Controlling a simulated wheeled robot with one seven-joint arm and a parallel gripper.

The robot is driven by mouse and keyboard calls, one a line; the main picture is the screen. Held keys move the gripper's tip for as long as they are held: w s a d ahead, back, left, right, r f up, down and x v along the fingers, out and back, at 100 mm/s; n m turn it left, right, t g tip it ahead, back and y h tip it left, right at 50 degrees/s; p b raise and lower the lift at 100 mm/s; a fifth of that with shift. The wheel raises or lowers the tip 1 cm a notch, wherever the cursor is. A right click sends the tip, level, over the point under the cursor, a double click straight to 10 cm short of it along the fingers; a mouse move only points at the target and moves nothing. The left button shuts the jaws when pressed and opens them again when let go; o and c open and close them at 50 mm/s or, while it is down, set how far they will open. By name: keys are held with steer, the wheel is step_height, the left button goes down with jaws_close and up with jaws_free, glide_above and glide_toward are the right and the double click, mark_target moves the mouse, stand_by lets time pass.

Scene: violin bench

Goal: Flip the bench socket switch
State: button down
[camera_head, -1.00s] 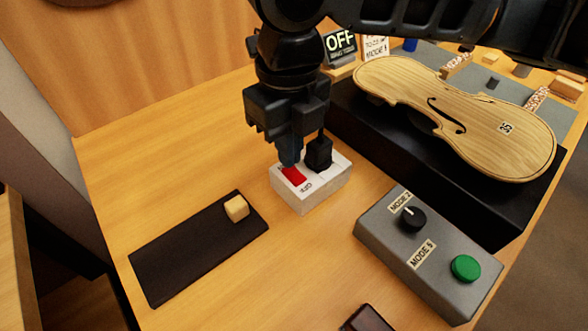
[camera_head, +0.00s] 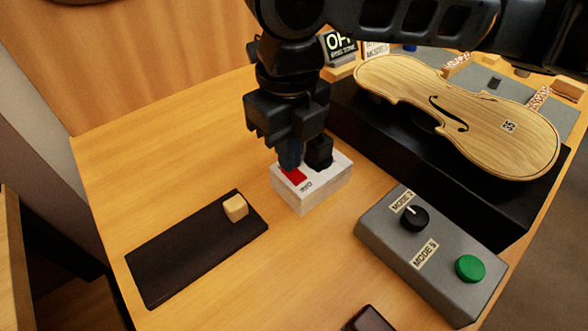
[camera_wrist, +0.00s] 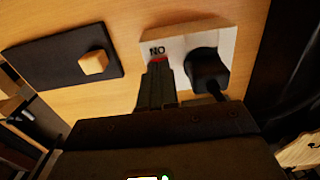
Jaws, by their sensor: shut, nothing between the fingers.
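The white bench socket (camera_head: 318,194) sits on the wooden bench with a black plug (camera_head: 319,153) in its far side. Its red switch (camera_head: 294,176) is partly hidden by my fingertips. My gripper (camera_head: 290,164) is shut and empty, pointing down with its tips at the switch; I cannot tell for certain if they touch it. In the wrist view, the fingers (camera_wrist: 158,80) cover most of the switch, with a sliver of red at their tips. The label beside it on the socket (camera_wrist: 183,45) reads "NO", which looks like an upside-down "ON".
A dark mat (camera_head: 185,255) with a small wooden block (camera_head: 235,208) lies to the left. A grey control box (camera_head: 395,251) with a black knob (camera_head: 414,218) and green button (camera_head: 470,268) stands right. A violin body (camera_head: 470,120) rests on a black stand behind. A sign (camera_head: 338,46) is partly hidden by my arm.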

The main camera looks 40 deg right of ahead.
steer(key=shift+f, duration=0.25)
steer(key=shift+r, duration=0.1)
steer(key=shift+r+p, duration=2.7)
steer(key=shift+r, duration=0.75)
